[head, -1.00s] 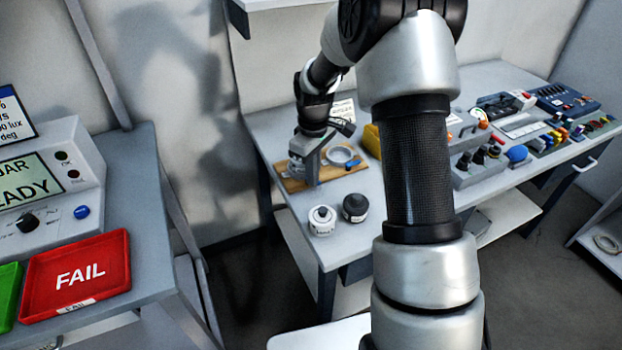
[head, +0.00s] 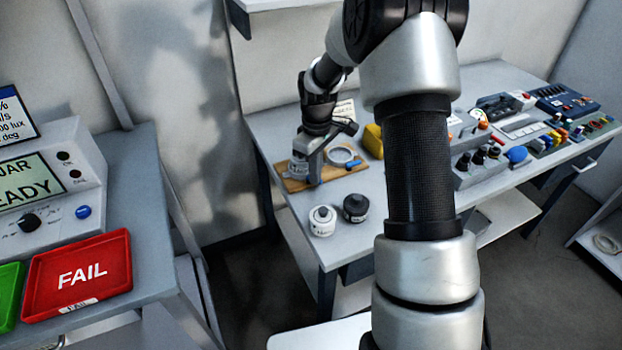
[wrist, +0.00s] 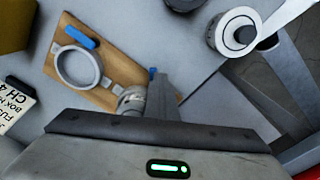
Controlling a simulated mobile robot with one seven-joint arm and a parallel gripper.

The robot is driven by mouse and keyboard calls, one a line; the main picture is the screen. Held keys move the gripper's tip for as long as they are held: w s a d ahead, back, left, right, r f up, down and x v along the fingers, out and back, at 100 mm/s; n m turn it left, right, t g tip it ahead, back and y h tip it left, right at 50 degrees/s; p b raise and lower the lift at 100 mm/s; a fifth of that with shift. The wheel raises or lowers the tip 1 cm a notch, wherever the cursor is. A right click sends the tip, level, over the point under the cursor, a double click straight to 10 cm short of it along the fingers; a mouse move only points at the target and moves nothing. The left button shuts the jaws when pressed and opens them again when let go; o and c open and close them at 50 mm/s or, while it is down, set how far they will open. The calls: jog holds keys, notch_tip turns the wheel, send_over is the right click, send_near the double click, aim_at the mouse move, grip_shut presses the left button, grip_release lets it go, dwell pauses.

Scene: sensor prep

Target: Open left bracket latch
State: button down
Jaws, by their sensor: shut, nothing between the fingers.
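A wooden board (head: 330,178) lies on the bench and carries two brackets; it also shows in the wrist view (wrist: 120,67). The right bracket is a round grey ring (head: 341,155) with a blue latch lever (head: 353,164); in the wrist view the ring (wrist: 57,68) is empty. The left bracket (head: 298,169) is mostly hidden behind my gripper (head: 315,180). In the wrist view, part of this bracket (wrist: 131,100) and a small blue tip (wrist: 152,73) show right beside my shut gripper (wrist: 163,90). I cannot tell whether the fingers touch the blue tip.
A white-topped jar (head: 322,221) and a black jar (head: 355,207) stand in front of the board. A yellow block (head: 373,141) is behind the board to the right. Control boxes (head: 478,160) fill the bench's right part. A red FAIL tray (head: 112,262) is on the left table.

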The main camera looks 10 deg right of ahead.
jog(key=shift+d+f, duration=0.35)
jog(key=shift+d, duration=0.25)
jog(key=shift+d+f, duration=0.35)
jog(key=shift+d, duration=0.2)
jog(key=shift+w+d, duration=0.15)
jog(key=shift+w+p, duration=0.2)
jog(key=shift+p, duration=0.1)
dwell(0.3)
jog(key=shift+w+d, duration=0.15)
jog(key=shift+w, duration=0.6)
dwell(0.5)
jog(key=shift+w+r+p, duration=0.1)
jog(key=shift+r+p, duration=0.75)
jog(key=shift+a+r+p, duration=0.15)
jog(key=shift+r+p, duration=0.6)
jog(key=shift+r, duration=0.45)
jog(key=shift+a+r+p, duration=0.1)
jog(key=shift+r+p, duration=0.6)
jog(key=shift+r, duration=0.45)
